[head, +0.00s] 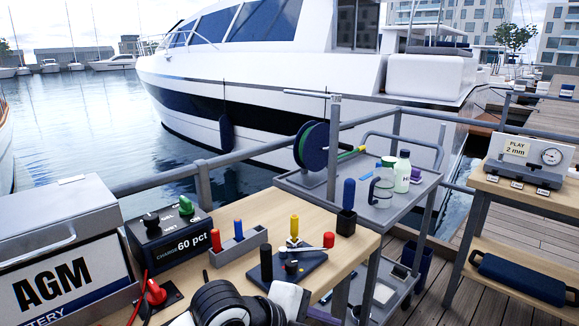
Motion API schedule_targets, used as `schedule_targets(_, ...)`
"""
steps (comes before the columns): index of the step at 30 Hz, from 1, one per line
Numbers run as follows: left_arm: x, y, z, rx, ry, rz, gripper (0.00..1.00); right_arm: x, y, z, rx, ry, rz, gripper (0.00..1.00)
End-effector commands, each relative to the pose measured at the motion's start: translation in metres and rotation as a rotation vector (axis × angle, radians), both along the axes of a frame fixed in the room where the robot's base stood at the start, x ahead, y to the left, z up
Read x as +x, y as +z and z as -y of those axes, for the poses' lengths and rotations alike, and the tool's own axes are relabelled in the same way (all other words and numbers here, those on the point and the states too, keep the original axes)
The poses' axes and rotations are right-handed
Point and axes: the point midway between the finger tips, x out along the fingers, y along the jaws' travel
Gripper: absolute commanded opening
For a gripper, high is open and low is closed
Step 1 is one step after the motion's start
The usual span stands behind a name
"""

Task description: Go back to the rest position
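A black-and-white part of one of my arms shows at the bottom edge, left of the middle, in front of the wooden workbench (335,246). No gripper fingers can be made out on it, and the picture edge cuts it off. I see neither gripper's fingertips, so I cannot tell what they hold. No other arm part of mine is clearly visible.
The bench carries an AGM battery case (65,275), a charger box (165,240), a red-knobbed switch (156,293), a tool holder (238,246) and a dark fixture (290,266). Behind stands a grey cart (405,207); a gauge table (530,194) is right. Railing borders the water.

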Motion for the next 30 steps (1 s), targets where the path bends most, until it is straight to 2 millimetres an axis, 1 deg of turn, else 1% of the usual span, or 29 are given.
schedule_targets(1,-0.006,-0.026,-0.001,-0.074,0.087,-0.063,0.43,-0.011,-0.02,-0.012,0.046,-0.034,-0.061,0.0)
schedule_targets(2,-0.008,-0.037,-0.002,-0.117,0.142,-0.094,0.43,-0.015,-0.029,-0.017,0.068,-0.058,-0.097,0.0)
schedule_targets(3,-0.01,-0.051,-0.006,-0.171,0.218,-0.137,0.43,-0.023,-0.041,-0.023,0.098,-0.088,-0.147,0.0)
schedule_targets(5,-0.014,-0.074,-0.013,-0.249,0.335,-0.197,0.43,-0.035,-0.058,-0.031,0.142,-0.137,-0.221,0.0)
schedule_targets(6,-0.018,-0.089,-0.02,-0.297,0.414,-0.237,0.43,-0.043,-0.07,-0.035,0.17,-0.17,-0.274,0.0)
schedule_targets(8,-0.025,-0.113,-0.032,-0.366,0.533,-0.295,0.43,-0.057,-0.087,-0.041,0.213,-0.221,-0.353,0.0)
schedule_targets(9,-0.03,-0.13,-0.042,-0.407,0.613,-0.332,0.43,-0.066,-0.099,-0.044,0.239,-0.256,-0.406,0.0)
schedule_targets(11,-0.041,-0.155,-0.059,-0.463,0.734,-0.38,0.43,-0.082,-0.115,-0.047,0.278,-0.309,-0.487,0.0)
schedule_targets(12,-0.049,-0.172,-0.071,-0.498,0.814,-0.411,0.43,-0.093,-0.126,-0.05,0.303,-0.345,-0.543,0.0)
schedule_targets(14,-0.065,-0.198,-0.091,-0.544,0.934,-0.451,0.43,-0.111,-0.141,-0.051,0.34,-0.4,-0.626,0.0)
schedule_targets(15,-0.076,-0.214,-0.105,-0.573,1.012,-0.473,0.43,-0.124,-0.152,-0.052,0.364,-0.437,-0.682,0.0)
schedule_targets(17,-0.096,-0.238,-0.128,-0.605,1.126,-0.501,0.43,-0.143,-0.166,-0.053,0.396,-0.493,-0.765,0.0)
schedule_targets(18,-0.11,-0.251,-0.142,-0.625,1.195,-0.514,0.43,-0.156,-0.174,-0.053,0.416,-0.529,-0.816,0.0)
schedule_targets(21,-0.144,-0.278,-0.174,-0.659,1.339,-0.535,0.43,-0.185,-0.191,-0.052,0.456,-0.608,-0.931,0.0)
schedule_targets(24,-0.17,-0.294,-0.198,-0.678,1.437,-0.541,0.43,-0.208,-0.202,-0.051,0.482,-0.665,-1.012,0.0)
schedule_targets(27,-0.186,-0.302,-0.212,-0.689,1.491,-0.542,0.43,-0.221,-0.207,-0.05,0.497,-0.699,-1.06,0.0)
schedule_targets(30,-0.192,-0.304,-0.217,-0.694,1.51,-0.54,0.43,-0.226,-0.209,-0.049,0.5,-0.712,-1.077,0.0)
